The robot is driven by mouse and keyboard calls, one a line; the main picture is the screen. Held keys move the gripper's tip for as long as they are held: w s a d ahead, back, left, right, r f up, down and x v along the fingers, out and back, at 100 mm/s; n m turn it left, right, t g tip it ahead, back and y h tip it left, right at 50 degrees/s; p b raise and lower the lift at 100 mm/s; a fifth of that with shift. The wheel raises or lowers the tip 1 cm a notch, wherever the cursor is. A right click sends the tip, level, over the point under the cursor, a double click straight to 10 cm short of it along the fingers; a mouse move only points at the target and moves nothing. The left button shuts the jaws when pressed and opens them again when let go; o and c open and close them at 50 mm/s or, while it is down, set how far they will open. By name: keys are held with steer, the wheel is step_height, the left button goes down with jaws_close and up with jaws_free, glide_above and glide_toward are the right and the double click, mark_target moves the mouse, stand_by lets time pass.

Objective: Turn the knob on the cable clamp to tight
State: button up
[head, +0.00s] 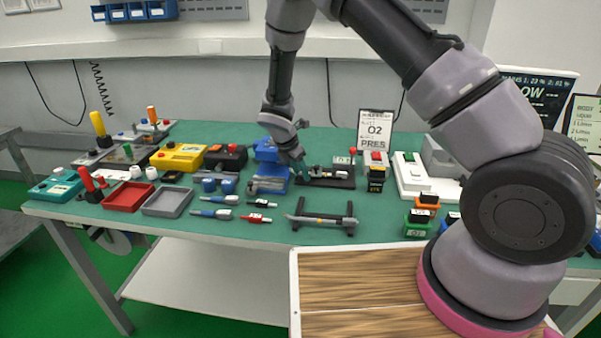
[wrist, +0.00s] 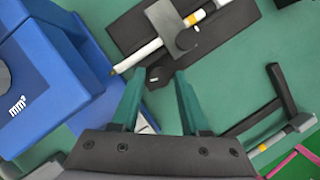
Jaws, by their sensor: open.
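A small black part with a pale mark (wrist: 164,75), perhaps the knob, sticks out toward my gripper (wrist: 158,82). My gripper's two green fingers are open, and this black part lies between their tips in the picture. I cannot tell whether they touch it. In the head view my gripper (head: 301,170) is at the left end of the black clamp base (head: 340,183). The knob's setting cannot be read.
A blue device (wrist: 55,80) stands close on the left of my gripper; it also shows in the head view (head: 268,165). A black stand holding a rod (head: 323,218) is in front. An O2 sign (head: 376,130) stands behind.

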steer(key=v, duration=1)
steer(key=shift+r, duration=0.35)
steer(key=shift+o, duration=1.4)
steer(key=shift+f, duration=0.1)
steer(key=d+f+g, duration=0.1)
steer(key=w+d+f+g+y, duration=0.1)
steer(key=f+g, duration=0.1)
steer(key=d+f+n+g+y, duration=0.1)
steer(key=shift+w+d+f, duration=0.2)
steer(key=shift+w+f, duration=0.2)
steer(key=w+d+r+n+g+y, duration=0.1)
steer(key=w+d+r+g+y, duration=0.15)
steer(key=w+r+y, duration=0.2)
steer(key=x, duration=1)
steer(key=shift+d+f, duration=0.25)
steer(key=shift+f, duration=0.1)
jaws_close()
